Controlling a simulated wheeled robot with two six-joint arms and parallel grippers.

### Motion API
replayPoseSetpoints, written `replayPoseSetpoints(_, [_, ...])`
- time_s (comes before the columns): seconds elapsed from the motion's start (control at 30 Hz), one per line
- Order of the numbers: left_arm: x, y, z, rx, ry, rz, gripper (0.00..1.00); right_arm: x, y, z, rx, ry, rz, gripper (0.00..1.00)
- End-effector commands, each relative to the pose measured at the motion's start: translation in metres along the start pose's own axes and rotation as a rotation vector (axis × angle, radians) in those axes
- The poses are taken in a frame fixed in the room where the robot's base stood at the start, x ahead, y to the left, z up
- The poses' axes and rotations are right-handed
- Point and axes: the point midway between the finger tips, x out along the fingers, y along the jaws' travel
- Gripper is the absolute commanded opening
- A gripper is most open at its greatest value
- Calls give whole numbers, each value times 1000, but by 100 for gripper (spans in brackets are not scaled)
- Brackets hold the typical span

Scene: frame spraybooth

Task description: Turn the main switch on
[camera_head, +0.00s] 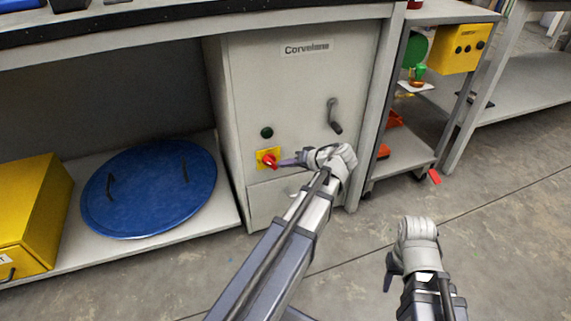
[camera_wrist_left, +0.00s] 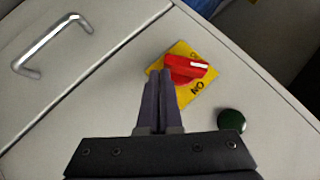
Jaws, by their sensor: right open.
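The main switch is a red rotary knob (camera_head: 270,161) on a yellow plate on the front of the grey cabinet (camera_head: 300,90). In the left wrist view the knob (camera_wrist_left: 187,69) shows a white mark at its right end, and "ON" is printed on the plate (camera_wrist_left: 197,94) below that end. My left gripper (camera_head: 282,162) is at the knob's right side in the head view. In the left wrist view its fingers (camera_wrist_left: 159,82) are together, with their tips at the knob's left edge; contact cannot be told. My right gripper (camera_head: 391,272) is open and empty above the floor.
A dark green button (camera_head: 267,132) sits above the switch, and it shows in the wrist view (camera_wrist_left: 231,121). A lever handle (camera_head: 334,116) is on the cabinet's right. A blue round lid (camera_head: 150,188) and yellow box (camera_head: 32,215) lie left. Floor at right is mostly clear.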

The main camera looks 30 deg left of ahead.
Motion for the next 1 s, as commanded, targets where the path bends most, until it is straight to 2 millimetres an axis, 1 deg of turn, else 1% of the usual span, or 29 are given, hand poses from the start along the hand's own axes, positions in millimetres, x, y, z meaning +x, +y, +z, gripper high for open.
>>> replayPoseSetpoints(0.1, [4,5,4,0,-1,0,0,7,-1,0,0,0,0,50])
replayPoseSetpoints(0.5, [12,10,12,0,0,0,0,20,-2,-1,0,0,0,50])
replayPoseSetpoints(1.0, [13,10,13,0,0,0,0,21,-2,-1,0,0,0,50])
